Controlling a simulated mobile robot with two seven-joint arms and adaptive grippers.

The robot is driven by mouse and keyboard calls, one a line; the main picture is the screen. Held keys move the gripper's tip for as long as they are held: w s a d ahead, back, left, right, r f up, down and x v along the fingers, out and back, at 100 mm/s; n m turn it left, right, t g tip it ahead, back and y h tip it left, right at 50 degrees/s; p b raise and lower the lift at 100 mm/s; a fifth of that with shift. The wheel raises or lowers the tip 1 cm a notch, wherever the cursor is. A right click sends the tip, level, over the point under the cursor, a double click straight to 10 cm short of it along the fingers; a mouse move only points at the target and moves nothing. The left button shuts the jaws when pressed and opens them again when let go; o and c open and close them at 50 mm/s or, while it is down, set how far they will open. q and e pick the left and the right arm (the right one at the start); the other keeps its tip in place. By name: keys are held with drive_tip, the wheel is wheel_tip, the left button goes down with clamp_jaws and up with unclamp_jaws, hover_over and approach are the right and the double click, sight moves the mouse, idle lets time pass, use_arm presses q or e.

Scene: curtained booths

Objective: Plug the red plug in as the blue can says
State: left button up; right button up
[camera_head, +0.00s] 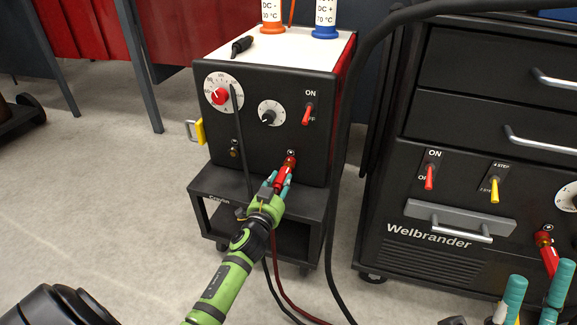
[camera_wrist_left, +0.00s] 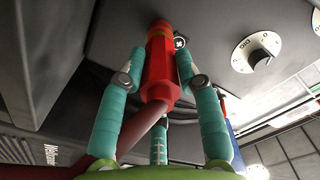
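The red plug (camera_head: 284,175) is at the lower right socket on the front of the small black machine (camera_head: 262,90); how far it is in cannot be told. My left gripper (camera_head: 278,182) is shut on it, with teal fingers on both sides, as the left wrist view shows the plug (camera_wrist_left: 160,70) between the fingertips (camera_wrist_left: 161,62). A plus mark (camera_wrist_left: 180,42) is beside the plug's tip. The blue can (camera_head: 325,20) stands on the machine's white top; its label reads "DC +" and a partly cropped temperature. My right gripper (camera_head: 538,285) is open, at the lower right.
An orange can (camera_head: 271,18) labelled "DC -" and a black plug (camera_head: 241,46) are on the white top. Another red plug (camera_head: 546,252) is at the larger Welbrander machine (camera_head: 465,150) on the right. A thick black cable (camera_head: 358,110) hangs between the machines.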

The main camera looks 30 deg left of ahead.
use_arm(q)
clamp_jaws()
drive_tip(key=shift+r, duration=0.1)
drive_tip(key=m, duration=0.4)
drive_tip(key=shift+m, duration=0.3)
drive_tip(key=m, duration=0.6)
drive_tip(key=shift+m, duration=0.3)
drive_tip(key=o, duration=1)
unclamp_jaws()
